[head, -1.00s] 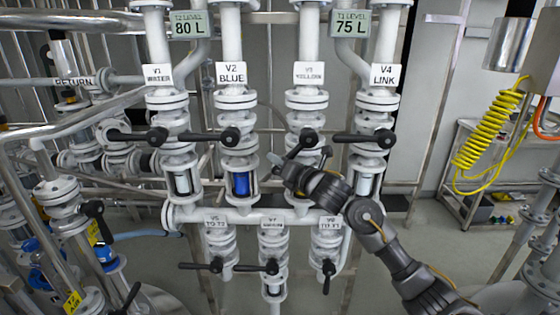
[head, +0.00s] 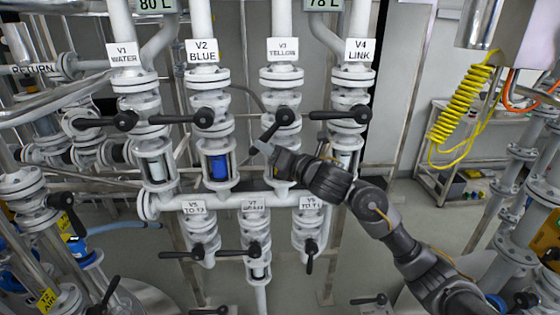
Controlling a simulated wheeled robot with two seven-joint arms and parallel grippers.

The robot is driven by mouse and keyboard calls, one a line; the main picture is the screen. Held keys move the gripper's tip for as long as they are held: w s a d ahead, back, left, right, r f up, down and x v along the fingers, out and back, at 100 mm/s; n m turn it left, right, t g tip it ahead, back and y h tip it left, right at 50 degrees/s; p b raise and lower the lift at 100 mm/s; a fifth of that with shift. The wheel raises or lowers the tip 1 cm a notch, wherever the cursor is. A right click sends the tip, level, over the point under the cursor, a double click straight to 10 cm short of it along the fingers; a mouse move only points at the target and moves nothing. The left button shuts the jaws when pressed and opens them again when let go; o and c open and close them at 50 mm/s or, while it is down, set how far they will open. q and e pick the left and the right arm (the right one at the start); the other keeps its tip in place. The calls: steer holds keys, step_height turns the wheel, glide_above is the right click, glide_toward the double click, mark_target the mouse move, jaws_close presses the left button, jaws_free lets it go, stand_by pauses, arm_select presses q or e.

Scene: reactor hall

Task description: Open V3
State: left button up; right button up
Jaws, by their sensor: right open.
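V3 is the yellow-line valve under the label "V3 YELLOW" (head: 283,50), third from the left in the upper row. Its black lever (head: 275,128) slants down and to the left from the hub, between level and straight down. My right gripper (head: 262,149) is open, just below the lever's lower end. I cannot tell whether it touches the lever. My right gripper and wrist hide the part of the V3 line below the valve. My left gripper is not in view.
The levers of V1 (head: 122,120), V2 (head: 203,117) and V4 (head: 360,114) lie level on either side. Below are V5 (head: 197,250), V7 (head: 255,252) and a downward-pointing lever (head: 310,255). A yellow coiled hose (head: 460,105) hangs at right.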

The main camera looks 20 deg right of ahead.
steer(key=b+v, duration=0.1)
steer(key=v, duration=0.4)
